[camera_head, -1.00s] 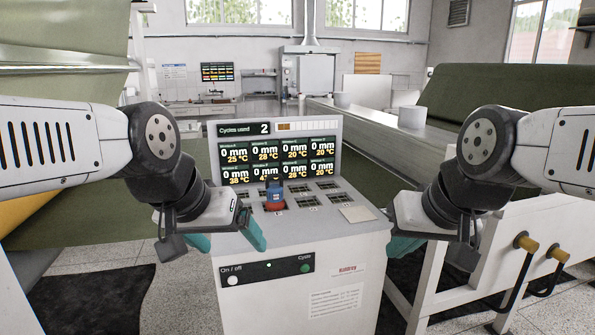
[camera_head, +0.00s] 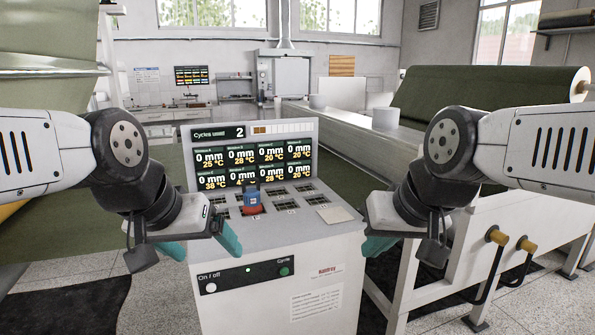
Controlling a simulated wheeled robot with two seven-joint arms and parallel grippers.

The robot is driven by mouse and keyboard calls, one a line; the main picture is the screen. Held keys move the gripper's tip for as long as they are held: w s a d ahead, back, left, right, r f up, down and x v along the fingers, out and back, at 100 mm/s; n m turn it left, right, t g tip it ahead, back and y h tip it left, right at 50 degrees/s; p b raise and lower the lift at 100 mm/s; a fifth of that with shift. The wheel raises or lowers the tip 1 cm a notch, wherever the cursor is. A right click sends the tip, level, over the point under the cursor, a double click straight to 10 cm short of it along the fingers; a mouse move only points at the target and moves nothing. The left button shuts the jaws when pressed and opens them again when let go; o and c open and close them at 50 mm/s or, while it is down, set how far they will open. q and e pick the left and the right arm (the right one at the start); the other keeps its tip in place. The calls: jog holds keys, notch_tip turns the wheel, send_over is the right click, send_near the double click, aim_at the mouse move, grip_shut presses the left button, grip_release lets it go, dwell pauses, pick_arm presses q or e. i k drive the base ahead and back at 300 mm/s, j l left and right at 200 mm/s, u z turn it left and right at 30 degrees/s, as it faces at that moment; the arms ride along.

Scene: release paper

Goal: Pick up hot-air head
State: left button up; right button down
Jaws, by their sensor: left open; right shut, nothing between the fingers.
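A small blue and red object (camera_head: 251,201) stands upright on the sloped top of a grey console (camera_head: 285,232), among rows of dark slots. I cannot tell for sure whether it is the hot-air head; nothing else in view is clearly one. My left gripper (camera_head: 200,245) is in front of the console's left side, its teal fingers spread and empty, below and left of the blue and red object. My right gripper (camera_head: 378,246) is at the console's right side, its teal fingers together and empty, partly hidden by its own wrist. Neither gripper touches the object.
The console has a display panel (camera_head: 254,160), a pale square (camera_head: 335,215) on its top, and an on/off button (camera_head: 211,287). A white machine frame (camera_head: 470,262) with yellow-tipped handles (camera_head: 497,236) stands at the right. A green roll (camera_head: 490,108) lies behind it.

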aim_at(252, 206)
jog(key=i+l+u, duration=0.1)
jog(key=i+u, duration=0.3)
jog(key=i+l+u, duration=0.35)
jog(key=i, duration=0.15)
jog(key=i+l+u, duration=0.4)
jog(key=i+j, duration=0.05)
